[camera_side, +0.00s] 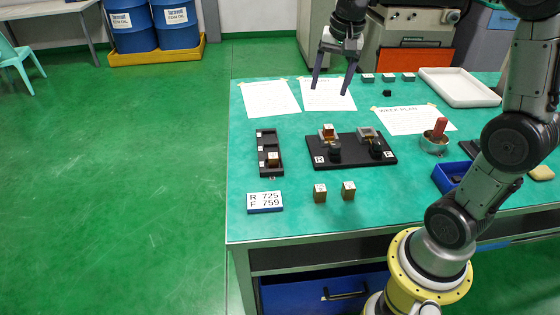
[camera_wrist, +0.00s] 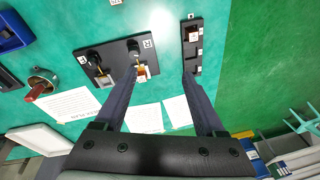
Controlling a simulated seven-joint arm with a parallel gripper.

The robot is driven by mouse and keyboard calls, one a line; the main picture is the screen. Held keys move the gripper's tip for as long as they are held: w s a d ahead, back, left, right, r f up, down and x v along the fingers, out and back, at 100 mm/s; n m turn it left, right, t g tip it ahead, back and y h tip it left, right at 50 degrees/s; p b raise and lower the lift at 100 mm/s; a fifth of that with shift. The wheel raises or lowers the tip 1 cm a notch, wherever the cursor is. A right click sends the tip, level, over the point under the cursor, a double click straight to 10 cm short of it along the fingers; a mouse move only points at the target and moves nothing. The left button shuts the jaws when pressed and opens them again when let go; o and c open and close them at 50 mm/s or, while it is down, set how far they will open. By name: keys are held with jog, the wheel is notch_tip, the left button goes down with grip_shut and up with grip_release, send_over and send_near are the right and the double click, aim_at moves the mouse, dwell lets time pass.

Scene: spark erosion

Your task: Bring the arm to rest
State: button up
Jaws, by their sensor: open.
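My gripper (camera_side: 334,82) hangs in the air above the far part of the green bench (camera_side: 290,222). Its two fingers are spread apart with nothing between them. In the wrist view my gripper (camera_wrist: 160,88) also shows wide open and empty. The black base plate (camera_side: 350,160) with two fixtures stands below and nearer the front in the side view; a copper-coloured block (camera_side: 328,131) sits in its left fixture. The black rack (camera_side: 266,145) to its left holds one block (camera_side: 273,159) in its near slot.
Two blocks (camera_side: 320,192) (camera_side: 348,190) stand near the front edge beside a number sign (camera_side: 264,201). A metal cup (camera_side: 434,144) with a red-handled item, a blue bin (camera_side: 452,176) and a white tray (camera_side: 459,87) are on the right. Paper sheets (camera_side: 271,98) lie at the back.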

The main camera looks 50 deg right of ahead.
jog(key=s+a+r+n+t, duration=0.3)
jog(key=s+a+n, duration=0.3)
jog(key=s+a, duration=0.55)
jog(key=s+f+n, duration=0.5)
jog(key=s+n, duration=0.1)
jog(key=s, duration=0.1)
jog(key=shift+a+f+y, duration=0.25)
jog(key=shift+a+y, duration=0.15)
